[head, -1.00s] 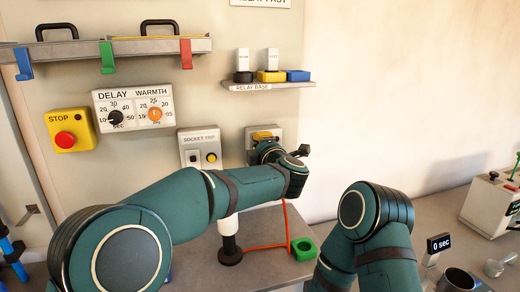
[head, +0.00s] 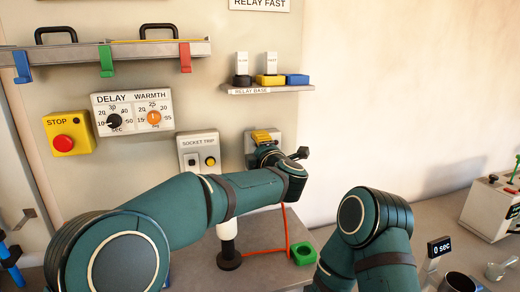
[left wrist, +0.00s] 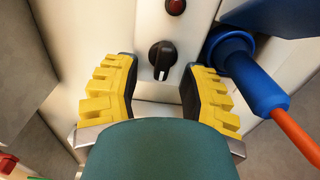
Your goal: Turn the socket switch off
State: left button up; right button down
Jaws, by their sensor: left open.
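The socket switch is a black rotary knob (left wrist: 162,60) on a pale panel (left wrist: 145,25) in the left wrist view, with a dark red lamp (left wrist: 175,7) above it. My left gripper (left wrist: 160,85) is open, its yellow-padded fingers on either side of the knob and a little below it, with nothing between them. I cannot tell whether a finger touches the panel. A blue plug (left wrist: 240,70) with an orange cable sits right of the right finger. In the head view, the left gripper (head: 263,137) is at the grey socket box (head: 249,146) and hides the knob. My right gripper is out of view.
The SOCKET TRIP box (head: 198,152) is just left of the socket. The relay shelf (head: 268,90) is above. A black-based white post (head: 228,245), orange cable (head: 287,225) and green block (head: 303,251) are below on the bench. My right forearm is at lower right.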

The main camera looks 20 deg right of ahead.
pick_arm(q)
jog(key=s, duration=1.2)
jog(key=shift+d, duration=0.2)
